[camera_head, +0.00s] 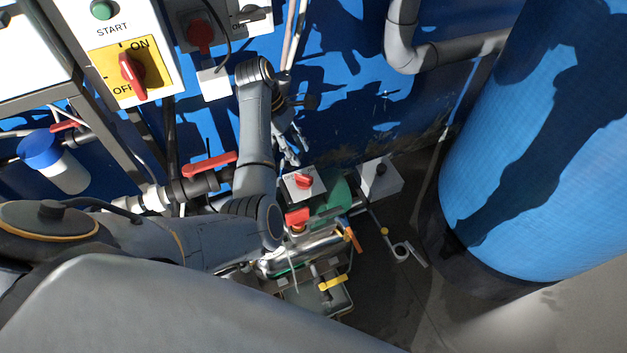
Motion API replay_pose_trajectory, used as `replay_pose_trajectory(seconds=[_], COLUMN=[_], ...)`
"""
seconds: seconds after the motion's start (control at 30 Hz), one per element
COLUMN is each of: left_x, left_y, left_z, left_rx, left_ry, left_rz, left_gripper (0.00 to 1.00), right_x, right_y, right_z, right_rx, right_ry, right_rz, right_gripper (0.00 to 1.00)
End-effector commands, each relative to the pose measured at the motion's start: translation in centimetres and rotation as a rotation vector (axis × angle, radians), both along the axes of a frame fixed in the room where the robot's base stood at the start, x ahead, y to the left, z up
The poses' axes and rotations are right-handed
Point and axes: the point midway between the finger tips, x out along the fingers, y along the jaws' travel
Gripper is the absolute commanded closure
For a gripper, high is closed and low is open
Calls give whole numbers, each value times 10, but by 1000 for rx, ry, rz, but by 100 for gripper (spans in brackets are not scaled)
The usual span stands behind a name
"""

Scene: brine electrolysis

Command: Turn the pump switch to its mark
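A small red rotary knob (304,181) sits on a light box low at the wall, in the middle of the head view. A larger red rotary switch (131,75) on a yellow ON/OFF plate (150,66) is at the upper left, its handle nearly upright in the picture. I cannot read a label naming either one as the pump switch. My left gripper (291,150) is just above the small red knob in the picture, fingers pointing down toward it. It looks apart from the knob and holds nothing I can see. Its finger gap is too small to judge. My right gripper is not in view.
A red-handled valve (209,164) on piping lies left of my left forearm. Another red knob (297,217) and yellow-handled fittings (333,283) sit below. A grey box (379,178) and a large blue tank (545,150) stand to the right. Grey floor between them is partly clear.

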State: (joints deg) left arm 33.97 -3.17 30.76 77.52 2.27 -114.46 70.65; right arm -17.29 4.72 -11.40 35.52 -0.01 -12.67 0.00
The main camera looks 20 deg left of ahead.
Motion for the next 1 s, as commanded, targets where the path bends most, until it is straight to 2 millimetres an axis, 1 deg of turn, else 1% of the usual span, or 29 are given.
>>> replay_pose_trajectory(seconds=[0.03,0.07,0.1,0.3,0.5,0.7,0.97,1.0], left_x=[-1,-1,-1,1,1,2,2,2], left_y=[-4,-7,-11,-27,-39,-44,-44,-44], left_z=[-14,-17,-25,-64,-93,-105,-106,-106], left_rx=[-1,-1,-2,-1,-1,0,0,0], left_ry=[3,5,5,3,2,1,1,1], left_rz=[-1,-2,-2,-2,-2,-2,-1,-1], left_gripper=[64,64,64,64,64,64,64,68], right_x=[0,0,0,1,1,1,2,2], right_y=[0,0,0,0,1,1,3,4], right_z=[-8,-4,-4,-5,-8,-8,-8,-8], right_rx=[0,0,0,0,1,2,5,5], right_ry=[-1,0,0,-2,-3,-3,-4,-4], right_rz=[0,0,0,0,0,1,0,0], right_gripper=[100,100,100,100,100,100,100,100])
